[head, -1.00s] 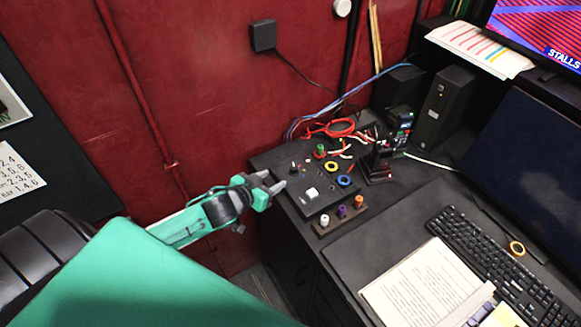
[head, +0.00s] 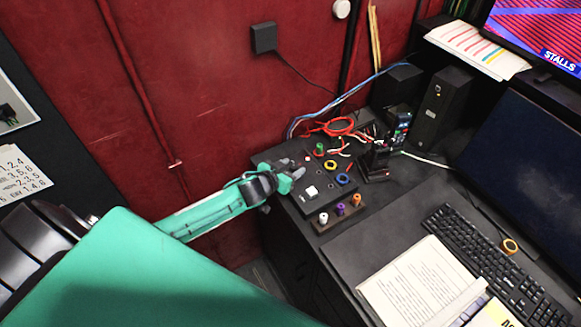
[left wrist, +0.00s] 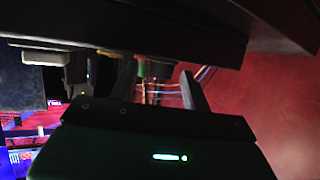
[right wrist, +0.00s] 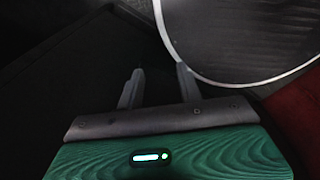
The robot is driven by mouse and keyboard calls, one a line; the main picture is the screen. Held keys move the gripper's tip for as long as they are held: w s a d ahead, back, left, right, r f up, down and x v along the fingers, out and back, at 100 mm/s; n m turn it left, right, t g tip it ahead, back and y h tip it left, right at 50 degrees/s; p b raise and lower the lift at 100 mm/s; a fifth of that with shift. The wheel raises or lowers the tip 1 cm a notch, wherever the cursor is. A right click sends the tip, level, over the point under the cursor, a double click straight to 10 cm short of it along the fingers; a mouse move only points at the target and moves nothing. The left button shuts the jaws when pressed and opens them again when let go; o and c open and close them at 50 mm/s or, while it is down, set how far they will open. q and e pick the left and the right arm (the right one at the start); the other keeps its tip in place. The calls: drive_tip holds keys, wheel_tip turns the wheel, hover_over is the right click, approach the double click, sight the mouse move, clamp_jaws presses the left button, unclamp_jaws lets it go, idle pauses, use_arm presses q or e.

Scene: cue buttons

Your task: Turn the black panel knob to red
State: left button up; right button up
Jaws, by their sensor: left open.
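The black panel (head: 329,196) lies on the left end of the dark desk in the head view. My right gripper (right wrist: 158,86) is open and empty in the right wrist view.
A rack with white, purple and orange pegs (head: 341,209) stands in front of the panel. A green peg (head: 320,149), a yellow ring (head: 330,164), a blue ring (head: 343,179) and red wires (head: 341,126) are close by. Keyboard (head: 500,250) and papers (head: 420,283) fill the right.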

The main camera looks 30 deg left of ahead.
use_arm(q)
drive_tip(key=c, duration=0.9)
drive_tip(key=shift+c, duration=0.4)
use_arm(e)
drive_tip(key=shift+a, duration=0.2)
